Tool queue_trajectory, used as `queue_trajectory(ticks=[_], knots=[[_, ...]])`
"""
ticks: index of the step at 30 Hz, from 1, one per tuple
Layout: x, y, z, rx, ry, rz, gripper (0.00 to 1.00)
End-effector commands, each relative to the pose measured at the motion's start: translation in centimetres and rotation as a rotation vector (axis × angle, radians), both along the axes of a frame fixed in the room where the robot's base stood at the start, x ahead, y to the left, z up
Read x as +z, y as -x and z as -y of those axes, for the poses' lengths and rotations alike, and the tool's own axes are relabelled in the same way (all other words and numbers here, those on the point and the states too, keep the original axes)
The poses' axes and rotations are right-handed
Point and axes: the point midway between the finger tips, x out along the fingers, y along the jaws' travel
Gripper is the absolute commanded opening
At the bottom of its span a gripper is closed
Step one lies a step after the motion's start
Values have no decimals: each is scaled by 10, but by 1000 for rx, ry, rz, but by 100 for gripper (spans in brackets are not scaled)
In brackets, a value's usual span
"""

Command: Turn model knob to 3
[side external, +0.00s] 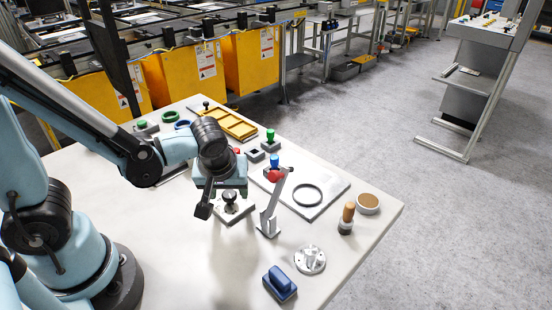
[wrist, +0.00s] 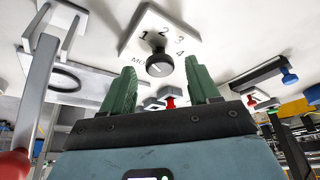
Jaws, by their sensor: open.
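The model knob (wrist: 159,63) is a round black knob on a white plate (wrist: 190,25) marked 1, 2, 3 and 4, with partly hidden lettering. A small pale mark shows on the knob, but I cannot tell clearly which number it points to. In the side view the knob (side external: 230,197) stands upright on its plate (side external: 236,213) just below my gripper. My gripper (wrist: 162,72) is open and empty, its two green fingers apart with the knob between and beyond the tips in the wrist view. In the side view its fingers are hard to make out.
A grey lever bracket (side external: 270,212) with a red ball (side external: 274,176) stands close right. A white board with a dark ring (side external: 307,194) lies behind it. A blue-handled block (side external: 280,283), metal fixture (side external: 310,260) and wooden-handled tool (side external: 347,218) stand near the right edge. The front-left tabletop is clear.

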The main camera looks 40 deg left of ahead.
Motion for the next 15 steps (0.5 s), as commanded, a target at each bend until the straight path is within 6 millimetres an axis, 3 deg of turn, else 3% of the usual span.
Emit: queue_trajectory(ticks=[14, 15], knots=[[-6, -1, -2, 0, 0, 0, 61], [-6, -1, -2, 0, 0, 0, 55]])
